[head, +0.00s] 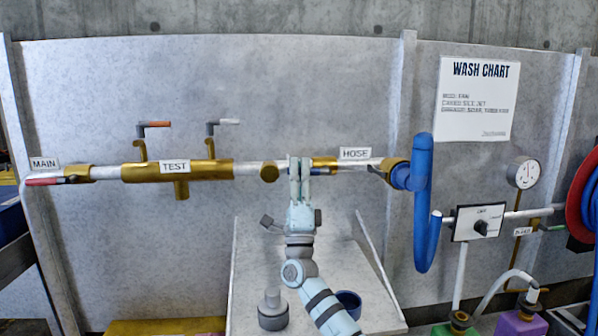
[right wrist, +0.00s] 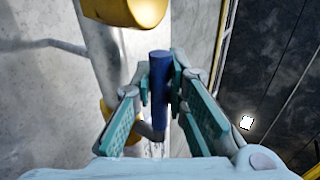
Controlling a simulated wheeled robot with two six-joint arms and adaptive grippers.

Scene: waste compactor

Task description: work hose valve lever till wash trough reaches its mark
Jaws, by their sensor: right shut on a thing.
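My right gripper (head: 300,165) is raised to the pipe just left of the HOSE label (head: 355,153). In the right wrist view, its fingers (right wrist: 160,85) are closed around a blue lever handle (right wrist: 158,70). The brass hose valve (head: 324,162) shows just right of the fingers in the head view; the gripper hides the lever there. A pale, tray-like surface with raised sides (head: 250,262) lies below. I cannot tell whether it is the wash trough, and I see no mark or water level on it. My left gripper is not in view.
The pipe also carries the red-handled MAIN valve (head: 45,181) and the TEST section (head: 175,167) with two levers above. A blue hose (head: 423,205) hangs at right, near a selector box (head: 479,223) and a gauge (head: 524,173). A WASH CHART (head: 479,98) hangs above.

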